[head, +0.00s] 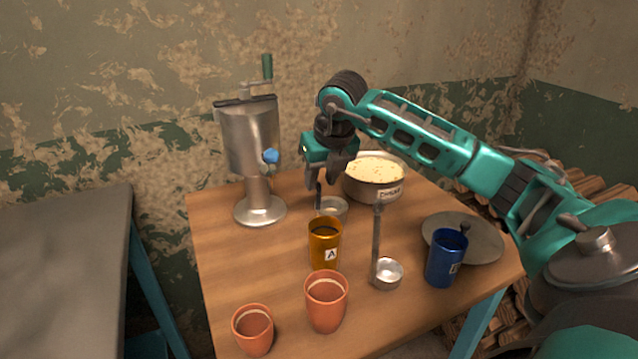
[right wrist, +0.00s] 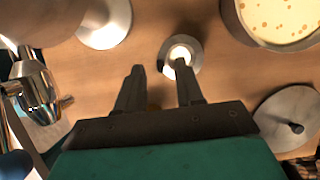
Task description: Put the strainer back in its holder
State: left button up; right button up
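A small round metal dish (head: 333,208) with a thin dark upright handle (head: 318,196) stands behind the orange cup A. I cannot tell whether this is the strainer, its holder, or both together. It also shows in the right wrist view as a round metal piece (right wrist: 181,46) with a bright centre, just beyond the fingertips. A ladle-like metal cup (head: 387,275) with a tall upright handle stands at the right of cup A. My right gripper (head: 325,183) is above the dish, with fingers apart and empty in the right wrist view (right wrist: 160,75). My left gripper is not in view.
A metal separator (head: 250,140) stands at the back left. A pot (head: 373,190) of pale liquid is behind. Orange cup A (head: 325,252), a blue cup (head: 446,265), a lid (head: 480,240) and two clay cups (head: 326,310) surround the area.

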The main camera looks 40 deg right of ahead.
pick_arm(q)
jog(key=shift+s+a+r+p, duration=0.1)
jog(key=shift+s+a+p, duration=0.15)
jog(key=shift+p, duration=0.25)
pick_arm(e)
jog(key=v, duration=0.8)
jog(key=shift+r, duration=0.3)
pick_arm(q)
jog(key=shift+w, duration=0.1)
